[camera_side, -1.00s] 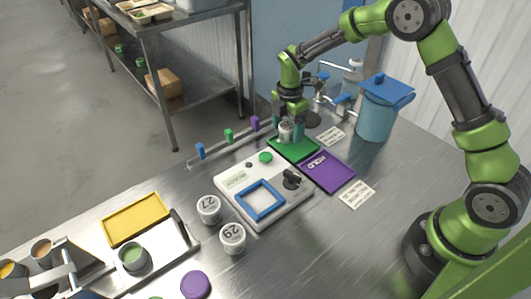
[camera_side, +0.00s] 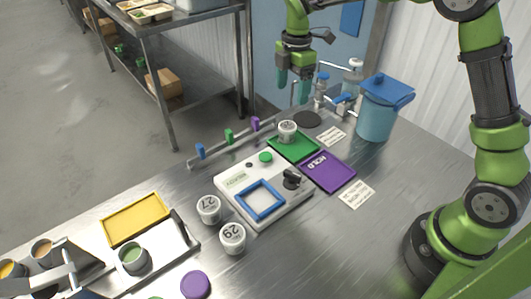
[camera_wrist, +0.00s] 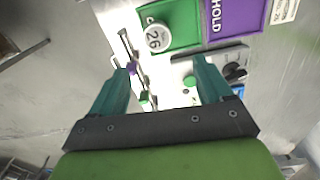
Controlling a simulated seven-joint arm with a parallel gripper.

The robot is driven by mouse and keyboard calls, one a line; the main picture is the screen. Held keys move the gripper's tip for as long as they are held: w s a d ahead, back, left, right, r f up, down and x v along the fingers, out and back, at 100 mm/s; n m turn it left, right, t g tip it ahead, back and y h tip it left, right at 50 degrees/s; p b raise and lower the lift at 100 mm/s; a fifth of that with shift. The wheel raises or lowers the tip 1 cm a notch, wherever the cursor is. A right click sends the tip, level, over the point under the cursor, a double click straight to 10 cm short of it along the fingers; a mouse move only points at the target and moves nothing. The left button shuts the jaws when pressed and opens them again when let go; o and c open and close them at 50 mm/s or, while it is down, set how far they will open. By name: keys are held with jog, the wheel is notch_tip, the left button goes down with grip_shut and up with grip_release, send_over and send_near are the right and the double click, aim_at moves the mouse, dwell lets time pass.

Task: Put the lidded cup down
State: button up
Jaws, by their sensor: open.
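The lidded cup (camera_side: 287,131), white and marked 26 in the wrist view (camera_wrist: 158,37), stands upright on the green mat (camera_side: 301,151) behind the white device. My gripper (camera_side: 300,99) is open and empty, raised above and behind the cup, clear of it. In the wrist view its two teal fingers (camera_wrist: 164,76) are spread wide, with the cup beyond them on the green mat (camera_wrist: 186,40). Two similar white lidded cups, marked 27 (camera_side: 209,209) and 29 (camera_side: 233,238), stand on the table to the left of and in front of the device.
A purple HOLD mat (camera_side: 328,172) lies right of the green one. The white device (camera_side: 237,185) has a blue square frame and black knob. A blue-lidded teal container (camera_side: 376,115) stands at the back right. A rail with coloured clips (camera_side: 229,136) runs behind. A yellow tray (camera_side: 136,219) lies left.

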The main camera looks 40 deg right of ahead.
jog(key=s+a+r+m+t+y, duration=0.1)
jog(key=s+r+m+t, duration=0.2)
jog(key=s+m, duration=0.7)
jog(key=s+a+r+m+t+y, duration=0.1)
jog(key=s+r+m+t, duration=0.3)
jog(key=s+m, duration=0.7)
jog(key=s+r, duration=0.1)
jog(key=s, duration=0.2)
jog(key=shift+r, duration=0.4)
